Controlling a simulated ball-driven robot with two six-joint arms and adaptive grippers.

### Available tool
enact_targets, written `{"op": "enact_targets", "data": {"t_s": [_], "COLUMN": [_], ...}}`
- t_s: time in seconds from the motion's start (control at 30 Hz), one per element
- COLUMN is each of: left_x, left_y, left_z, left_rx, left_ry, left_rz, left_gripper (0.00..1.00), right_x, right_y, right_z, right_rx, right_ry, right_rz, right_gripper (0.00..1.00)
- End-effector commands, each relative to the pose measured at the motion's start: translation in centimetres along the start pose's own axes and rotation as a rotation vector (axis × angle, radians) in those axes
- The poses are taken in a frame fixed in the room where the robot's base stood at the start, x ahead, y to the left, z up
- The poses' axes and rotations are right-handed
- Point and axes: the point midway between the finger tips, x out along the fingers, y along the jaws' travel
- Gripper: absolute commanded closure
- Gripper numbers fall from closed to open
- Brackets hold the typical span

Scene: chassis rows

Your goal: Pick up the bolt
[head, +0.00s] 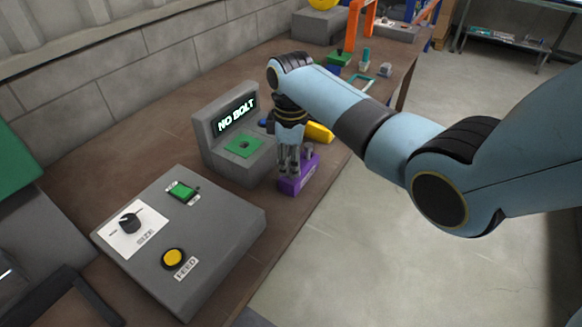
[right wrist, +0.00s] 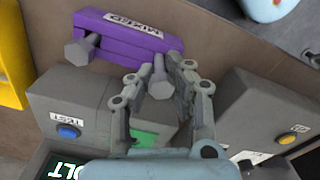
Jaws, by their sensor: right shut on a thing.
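A grey bolt (right wrist: 160,88) with a hexagonal head sits between the fingers of my right gripper (right wrist: 165,84), which is shut on it. Its shank points towards the purple holder marked MIXED (right wrist: 130,38); I cannot tell whether it still touches the holder. Another grey bolt (right wrist: 84,48) is at the holder's left part in the right wrist view. In the head view my right gripper (head: 289,168) points down at the purple holder (head: 297,184), and its fingers hide the bolt. My left gripper is not in view.
A grey tester (head: 223,150) showing NO BOLT, with a green holed pad (head: 244,146), stands just left of my right gripper. A grey control box (head: 215,255) with knob and buttons is nearer. A yellow object (head: 319,132) lies behind the gripper. The table's edge is close on the right.

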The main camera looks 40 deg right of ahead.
Motion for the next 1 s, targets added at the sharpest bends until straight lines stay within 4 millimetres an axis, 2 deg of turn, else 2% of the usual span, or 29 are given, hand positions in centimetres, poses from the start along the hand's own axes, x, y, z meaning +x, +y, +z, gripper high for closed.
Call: {"op": "enact_targets", "data": {"t_s": [0.17, 0.6, 0.77, 1.0], "left_x": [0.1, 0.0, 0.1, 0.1], "left_y": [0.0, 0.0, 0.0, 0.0], "left_z": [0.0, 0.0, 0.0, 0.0], "left_rx": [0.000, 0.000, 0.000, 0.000], "left_ry": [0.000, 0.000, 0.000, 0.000], "left_rz": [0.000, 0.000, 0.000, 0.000], "left_gripper": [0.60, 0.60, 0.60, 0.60], "right_x": [-2.8, -8.1, -9.1, -9.6], "right_y": [-0.1, -3.7, -4.4, -4.7], "right_z": [0.4, 8.6, 10.2, 10.7], "right_rx": [0.000, -0.002, 0.000, 0.000], "right_ry": [0.000, -0.002, -0.001, 0.000], "right_rz": [0.003, 0.004, 0.002, 0.000], "right_gripper": [1.00, 1.00, 1.00, 1.00]}}
